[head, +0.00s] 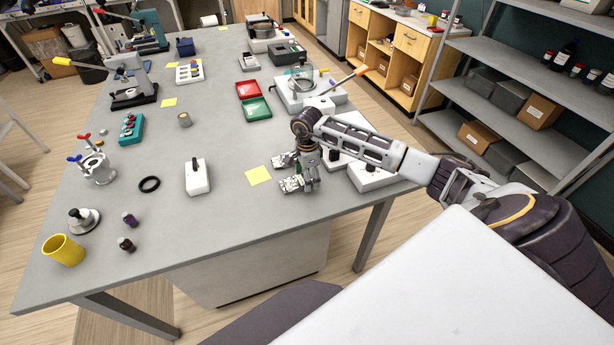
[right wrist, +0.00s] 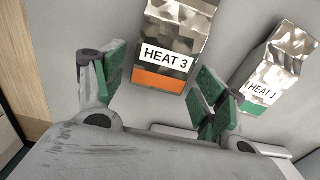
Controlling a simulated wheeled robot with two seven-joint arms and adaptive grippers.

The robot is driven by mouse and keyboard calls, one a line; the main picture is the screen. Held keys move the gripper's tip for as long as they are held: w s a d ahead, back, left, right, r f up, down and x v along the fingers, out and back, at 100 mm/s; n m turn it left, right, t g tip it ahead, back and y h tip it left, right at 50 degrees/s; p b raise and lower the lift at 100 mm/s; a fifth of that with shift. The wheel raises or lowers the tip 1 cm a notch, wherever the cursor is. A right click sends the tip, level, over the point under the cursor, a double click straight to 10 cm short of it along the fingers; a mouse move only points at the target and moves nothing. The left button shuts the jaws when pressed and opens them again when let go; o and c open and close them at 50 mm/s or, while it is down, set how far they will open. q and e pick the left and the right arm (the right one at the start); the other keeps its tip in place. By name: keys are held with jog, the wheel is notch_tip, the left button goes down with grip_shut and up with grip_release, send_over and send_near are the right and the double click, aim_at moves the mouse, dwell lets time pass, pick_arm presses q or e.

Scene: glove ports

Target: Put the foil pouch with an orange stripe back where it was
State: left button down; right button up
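The foil pouch with an orange stripe (right wrist: 170,45) is crinkled silver, with a white label reading HEAT 3. It lies on the grey table in the right wrist view, ahead of and between my spread right fingers (right wrist: 160,95), with no clear contact. In the head view it is the small silver shape (head: 290,185) beside my right gripper (head: 308,178), which points down close to the tabletop. A second foil pouch (right wrist: 280,65), with a green stripe and label HEAT 1, lies to its right in the wrist view. My left gripper is not in view.
A yellow note (head: 258,176) lies left of the pouches, and a white switch box (head: 198,178) lies farther left. White boxes (head: 372,176) stand right of my gripper, partly behind my forearm. The table's front edge is close by. Bare tabletop lies around the note.

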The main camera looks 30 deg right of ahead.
jog(key=shift+r, duration=0.2)
dwell(0.3)
notch_tip(320, 180, up, 12)
jog(key=b, duration=0.2)
dwell(0.5)
jog(key=shift+s+f, duration=0.1)
jog(key=shift+s, duration=0.05)
dwell(0.8)
